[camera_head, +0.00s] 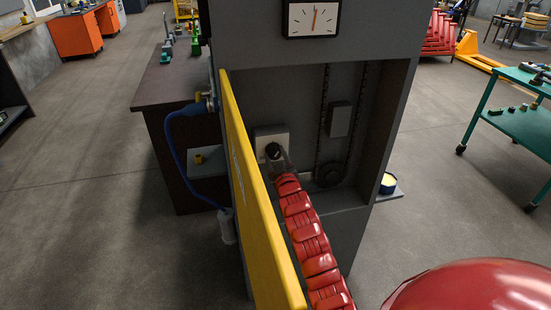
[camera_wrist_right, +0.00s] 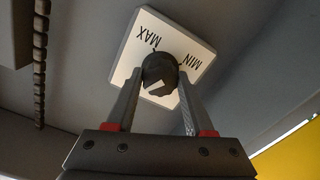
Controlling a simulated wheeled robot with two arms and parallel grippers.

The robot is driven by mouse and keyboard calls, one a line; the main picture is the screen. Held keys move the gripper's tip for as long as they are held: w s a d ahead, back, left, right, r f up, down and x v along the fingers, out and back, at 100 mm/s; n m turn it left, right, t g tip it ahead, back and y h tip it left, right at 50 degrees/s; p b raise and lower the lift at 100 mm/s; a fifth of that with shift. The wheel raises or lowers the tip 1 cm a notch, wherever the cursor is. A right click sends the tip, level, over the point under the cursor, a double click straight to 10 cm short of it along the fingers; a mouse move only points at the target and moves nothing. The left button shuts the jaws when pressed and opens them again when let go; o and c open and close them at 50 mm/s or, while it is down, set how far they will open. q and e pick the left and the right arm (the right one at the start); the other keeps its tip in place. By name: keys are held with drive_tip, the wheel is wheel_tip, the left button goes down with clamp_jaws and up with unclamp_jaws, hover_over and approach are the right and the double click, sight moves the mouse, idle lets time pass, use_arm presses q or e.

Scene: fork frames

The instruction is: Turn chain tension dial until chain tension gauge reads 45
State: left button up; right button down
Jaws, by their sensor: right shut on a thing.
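The chain tension dial (camera_head: 272,149) is a dark round knob on a pale plate (camera_head: 263,133) inside the open grey cabinet. In the right wrist view the knob (camera_wrist_right: 160,75) sits on the white plate (camera_wrist_right: 201,52), marked MAX and MIN. My right gripper (camera_wrist_right: 160,86) is shut on the knob, one finger on each side. In the head view the right gripper (camera_head: 277,156) reaches it from below, partly hiding it. The gauge (camera_head: 301,19) is a square white face above the opening; its needle points about straight up. Its figures are too small to read. My left gripper is out of view.
The yellow cabinet door (camera_head: 248,175) stands open close along the left of my right arm. A chain and sprocket (camera_head: 330,174) are inside, right of the dial. A dark workbench (camera_head: 178,85) stands left; a green cart (camera_head: 520,120) stands right, with clear floor around.

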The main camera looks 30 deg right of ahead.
drive_tip(key=m, duration=0.2)
drive_tip(key=shift+f+m+b, duration=0.25)
drive_tip(key=shift+m+b, duration=0.15)
drive_tip(key=m, duration=0.3)
drive_tip(key=shift+m+b, duration=0.3)
drive_tip(key=m, duration=0.6)
drive_tip(key=shift+c, duration=1.8)
unclamp_jaws()
drive_tip(key=shift+o, duration=0.4)
drive_tip(key=shift+r, duration=0.15)
drive_tip(key=shift+s, duration=0.1)
